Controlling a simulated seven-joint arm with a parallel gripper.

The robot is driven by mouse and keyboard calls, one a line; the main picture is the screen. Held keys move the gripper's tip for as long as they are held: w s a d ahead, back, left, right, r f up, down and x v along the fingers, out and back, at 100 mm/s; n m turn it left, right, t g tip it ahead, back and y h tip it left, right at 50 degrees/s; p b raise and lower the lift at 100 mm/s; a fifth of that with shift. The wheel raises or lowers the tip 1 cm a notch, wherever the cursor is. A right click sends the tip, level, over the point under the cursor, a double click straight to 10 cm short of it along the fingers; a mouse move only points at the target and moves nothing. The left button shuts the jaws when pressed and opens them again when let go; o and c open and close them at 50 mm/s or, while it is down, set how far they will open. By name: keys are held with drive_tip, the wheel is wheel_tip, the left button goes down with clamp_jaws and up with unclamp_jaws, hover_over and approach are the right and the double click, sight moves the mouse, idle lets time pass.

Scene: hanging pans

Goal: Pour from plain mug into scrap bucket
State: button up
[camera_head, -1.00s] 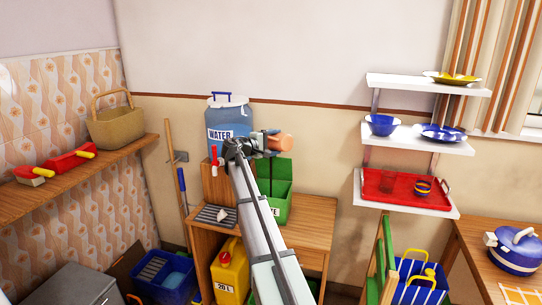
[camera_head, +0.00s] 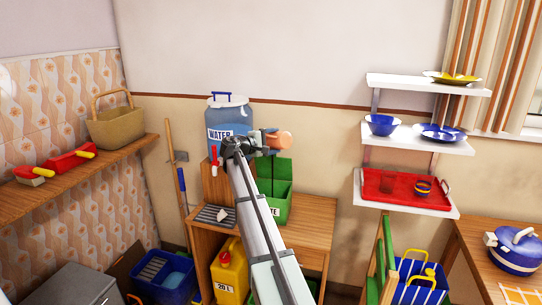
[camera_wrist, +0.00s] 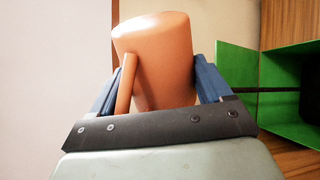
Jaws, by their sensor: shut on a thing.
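The plain orange mug (camera_head: 284,141) is held on its side in my gripper (camera_head: 267,141), high above the wooden cabinet. In the wrist view the mug (camera_wrist: 155,60) sits between the blue fingers of my gripper (camera_wrist: 157,92), with its handle beside the left finger. The mug's inside is hidden, so I cannot tell its contents. The green bin (camera_head: 283,203), with a partly hidden label ending in "TE", stands on the cabinet below the mug. Its green walls also show at the right of the wrist view (camera_wrist: 237,65). My arm hides the bin's left part.
A blue water container (camera_head: 232,112) with a red tap stands close behind and left of my gripper. A wall shelf with a red tray (camera_head: 405,200) is to the right. The cabinet top (camera_head: 314,222) right of the bin is clear.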

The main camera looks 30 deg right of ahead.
drive_tip(key=shift+w+r+n, duration=0.1)
drive_tip(key=shift+w+n, duration=0.05)
drive_tip(key=shift+n, duration=0.15)
drive_tip(key=shift+w+a+r+n, duration=0.15)
drive_tip(key=shift+w+n, duration=0.2)
drive_tip(key=shift+n, duration=0.3)
drive_tip(key=shift+w+a+r+n, duration=0.1)
drive_tip(key=shift+w+n, duration=0.25)
drive_tip(key=shift+n, duration=0.3)
drive_tip(key=shift+w+a+n+g+h, duration=0.1)
drive_tip(key=shift+w+n+g+h, duration=0.25)
drive_tip(key=shift+n, duration=0.55)
drive_tip(key=shift+s+f+m, duration=0.1)
drive_tip(key=shift+s+m, duration=0.5)
drive_tip(key=shift+m, duration=0.3)
drive_tip(key=shift+s+d+m, duration=0.1)
drive_tip(key=shift+d+m, duration=0.1)
drive_tip(key=shift+m, duration=0.3)
